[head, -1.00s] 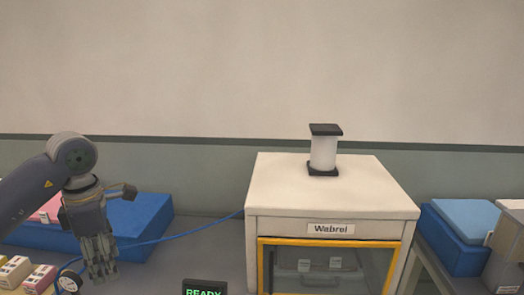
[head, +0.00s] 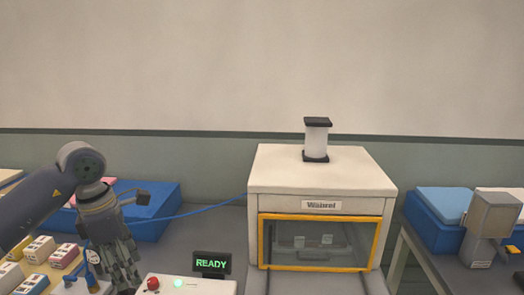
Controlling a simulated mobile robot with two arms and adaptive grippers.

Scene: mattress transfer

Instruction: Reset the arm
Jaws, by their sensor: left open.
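My left gripper (head: 122,262) hangs from my left arm at the left of the head view, fingers pointing down. It is open, and no object shows between its fingers. It is in front of the blue box (head: 160,205) and beside the yellow tray of small boxes. My right gripper is out of the view.
A white cabinet (head: 285,180) with a yellow-framed window stands in the middle, a white cylinder (head: 316,140) on top. In front are a READY display (head: 211,264) and a panel with a red button (head: 153,283). Small boxes (head: 40,249) stand left; a blue bin (head: 432,222) stands right.

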